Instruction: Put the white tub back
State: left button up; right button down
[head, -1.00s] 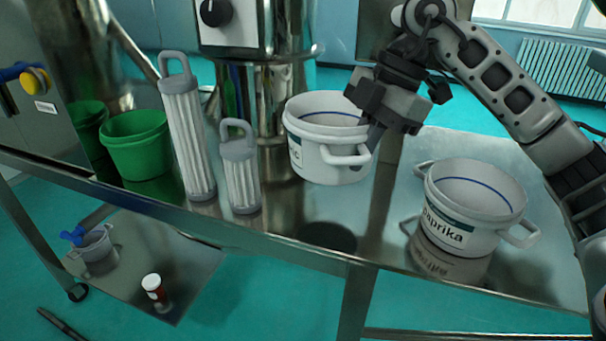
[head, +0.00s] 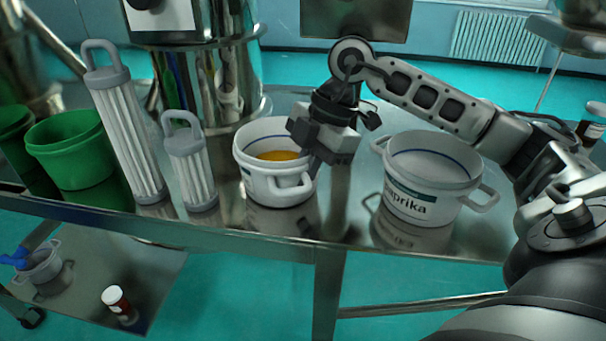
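A white tub (head: 258,165) with a blue line inside and orange-yellow contents is upright at the middle of the steel table, appearing to rest on it. My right gripper (head: 310,168) is at this tub's right side handle (head: 290,188) and appears shut on it; the fingertips are partly hidden. A second white tub (head: 425,192), labelled paprika, stands to the right on the table, apart from the gripper. My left gripper is not in view.
A large grey-capped filter cartridge (head: 125,135), a smaller one (head: 192,165) and a green bucket (head: 72,155) stand left of the tub. A steel machine (head: 215,85) stands behind it. A lower shelf holds a small grey bucket (head: 45,270) and a red-and-white jar (head: 117,300).

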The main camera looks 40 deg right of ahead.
jog(key=c, duration=1.7)
grip_release()
jog(key=p+v, duration=0.1)
jog(key=v, duration=1.1)
jog(key=shift+r, duration=0.1)
